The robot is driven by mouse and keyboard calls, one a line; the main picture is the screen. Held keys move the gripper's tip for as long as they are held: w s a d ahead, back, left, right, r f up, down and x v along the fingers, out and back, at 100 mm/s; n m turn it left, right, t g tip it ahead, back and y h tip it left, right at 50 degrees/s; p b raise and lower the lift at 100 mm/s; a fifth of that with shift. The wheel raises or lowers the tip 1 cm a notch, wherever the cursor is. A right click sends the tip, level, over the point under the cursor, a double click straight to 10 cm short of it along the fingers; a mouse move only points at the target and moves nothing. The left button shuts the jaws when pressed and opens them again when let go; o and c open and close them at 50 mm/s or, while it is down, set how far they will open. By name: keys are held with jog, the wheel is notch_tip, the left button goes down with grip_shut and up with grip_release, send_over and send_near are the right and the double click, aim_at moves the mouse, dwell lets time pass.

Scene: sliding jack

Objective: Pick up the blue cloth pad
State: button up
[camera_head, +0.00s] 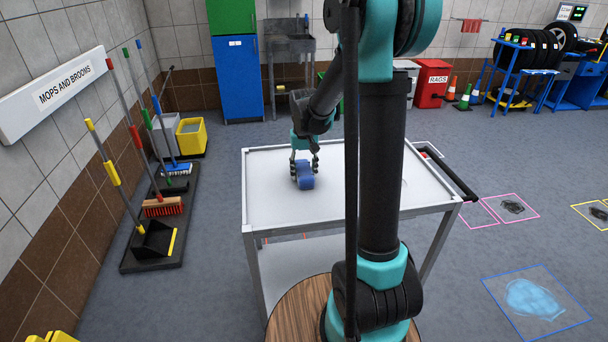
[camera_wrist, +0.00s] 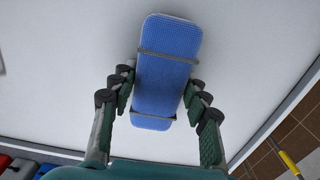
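The blue cloth pad (camera_head: 306,182) lies on the white top of a cart (camera_head: 268,207), left of my arm. In the wrist view the pad (camera_wrist: 170,36) is a long rounded block with two thin grey bands, tilted slightly to the right at its far end. My gripper (camera_head: 304,163) is down at the pad. In the wrist view its fingers (camera_wrist: 160,88) stand apart on either side of the pad's nearer half, with a narrow gap on the left. The right finger is very close to the pad; I cannot tell whether it touches.
The cart top around the pad is clear. A black handle (camera_head: 447,173) is on the cart's right end. Mops and brooms (camera_head: 163,207) stand along the left wall. A blue cabinet (camera_head: 237,78) and a sink (camera_head: 290,47) are at the back. Marked floor spills (camera_head: 535,298) lie right.

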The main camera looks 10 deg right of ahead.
aim_at(304, 168)
jog(key=c, duration=0.6)
jog(key=shift+o, duration=0.2)
notch_tip(304, 168, up, 20)
